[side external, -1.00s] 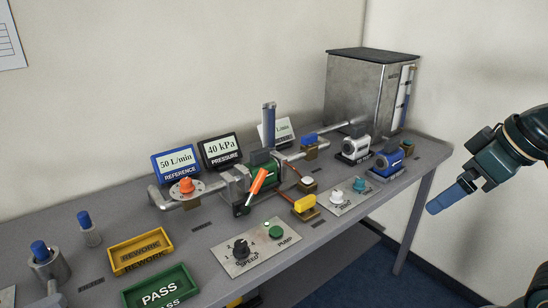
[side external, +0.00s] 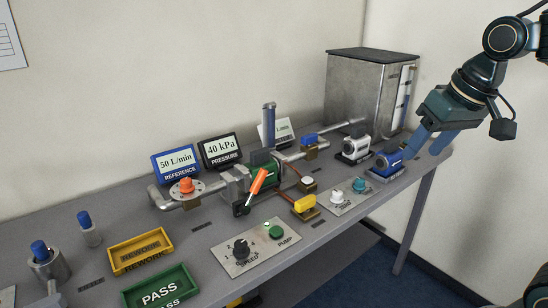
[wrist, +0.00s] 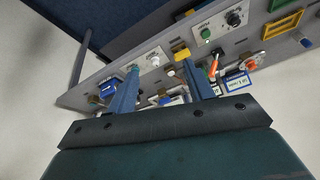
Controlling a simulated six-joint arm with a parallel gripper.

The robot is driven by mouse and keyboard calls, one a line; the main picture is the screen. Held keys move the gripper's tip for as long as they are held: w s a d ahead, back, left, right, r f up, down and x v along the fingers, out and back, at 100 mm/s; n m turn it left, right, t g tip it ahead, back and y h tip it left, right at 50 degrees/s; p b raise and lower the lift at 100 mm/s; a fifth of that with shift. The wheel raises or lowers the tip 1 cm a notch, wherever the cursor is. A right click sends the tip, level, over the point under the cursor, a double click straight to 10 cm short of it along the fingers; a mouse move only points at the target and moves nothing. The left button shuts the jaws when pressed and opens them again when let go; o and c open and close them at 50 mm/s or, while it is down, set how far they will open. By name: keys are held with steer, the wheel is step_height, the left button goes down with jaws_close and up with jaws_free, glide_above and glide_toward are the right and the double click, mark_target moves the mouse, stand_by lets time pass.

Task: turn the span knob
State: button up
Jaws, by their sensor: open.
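A small light panel (side external: 345,198) near the table's front edge carries a white knob (side external: 337,196) and a teal knob (side external: 359,185). Their labels are too small to read, so I cannot tell which is the span knob. Both knobs stand free of my gripper. My gripper (side external: 420,153) is open and empty, its two blue fingers pointing down at the right end of the table, by the blue-bodied device (side external: 388,165). In the wrist view my gripper's fingers (wrist: 160,66) are apart, with the panel (wrist: 148,58) beyond their tips.
A yellow-handled valve (side external: 305,203) is left of the panel, and a speed and pump panel (side external: 255,246) is further left. A large metal tank (side external: 352,95) stands at the back. Open air lies right of the table.

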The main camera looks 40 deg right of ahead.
steer(key=w+d+m+g, duration=0.1)
steer(key=w+d+m, duration=0.3)
steer(key=w, duration=0.6)
steer(key=m+g, duration=0.3)
steer(key=m, duration=0.5)
glide_above(360, 179)
step_height(360, 179, down, 15)
steer(key=shift+s, duration=0.15)
steer(key=shift+f, duration=0.15)
steer(key=shift+f, duration=6.8)
steer(key=shift+c, duration=0.2)
steer(key=c, duration=0.9)
